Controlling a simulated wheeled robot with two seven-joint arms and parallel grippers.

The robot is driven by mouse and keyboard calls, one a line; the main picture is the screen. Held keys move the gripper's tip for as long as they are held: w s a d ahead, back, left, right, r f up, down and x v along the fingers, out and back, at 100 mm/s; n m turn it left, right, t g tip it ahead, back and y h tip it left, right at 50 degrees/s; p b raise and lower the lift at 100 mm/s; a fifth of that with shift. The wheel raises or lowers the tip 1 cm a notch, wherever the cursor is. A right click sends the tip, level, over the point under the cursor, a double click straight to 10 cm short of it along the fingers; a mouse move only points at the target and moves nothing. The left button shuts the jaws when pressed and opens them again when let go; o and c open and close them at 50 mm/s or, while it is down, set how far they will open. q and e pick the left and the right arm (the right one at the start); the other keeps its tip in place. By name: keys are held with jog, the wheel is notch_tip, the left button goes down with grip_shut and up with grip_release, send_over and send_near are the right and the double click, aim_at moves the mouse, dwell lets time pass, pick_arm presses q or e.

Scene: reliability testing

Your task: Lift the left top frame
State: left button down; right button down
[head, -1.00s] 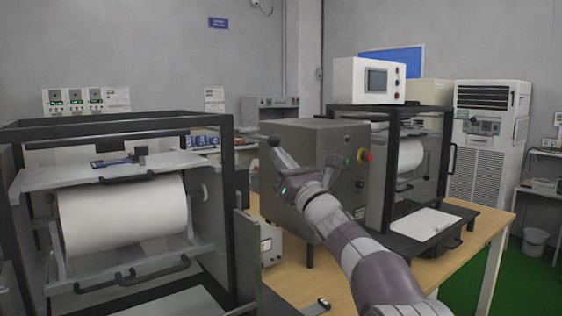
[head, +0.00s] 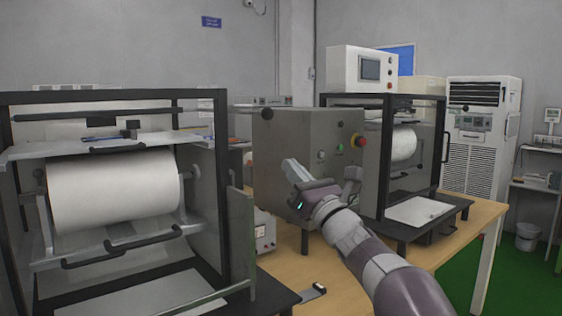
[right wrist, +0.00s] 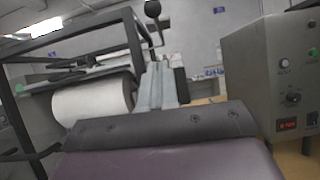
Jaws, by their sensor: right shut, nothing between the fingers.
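The left machine has a black top frame (head: 110,97) of square bars around a white roll (head: 115,190). Under the bars is a pale top plate (head: 50,150) with a black handle (head: 122,150) on its front edge. A lower pale frame with another black handle (head: 130,243) sits beneath the roll. My right gripper (head: 290,168) is shut and empty, right of this machine and apart from it, in front of the grey box. In the right wrist view its fingers (right wrist: 157,85) point toward the machine's corner, and the roll (right wrist: 92,105) shows to their left. My left gripper is out of view.
The grey control box (head: 282,140) stands behind my right gripper. A second framed machine (head: 385,100) is to its right on the wooden table (head: 330,278). A black ball knob on a rod (right wrist: 152,8) rises beyond my fingers. Free tabletop lies beside the left machine.

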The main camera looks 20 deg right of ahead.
jog(key=v, duration=0.3)
jog(key=shift+s+f, duration=0.1)
jog(key=shift+f, duration=0.15)
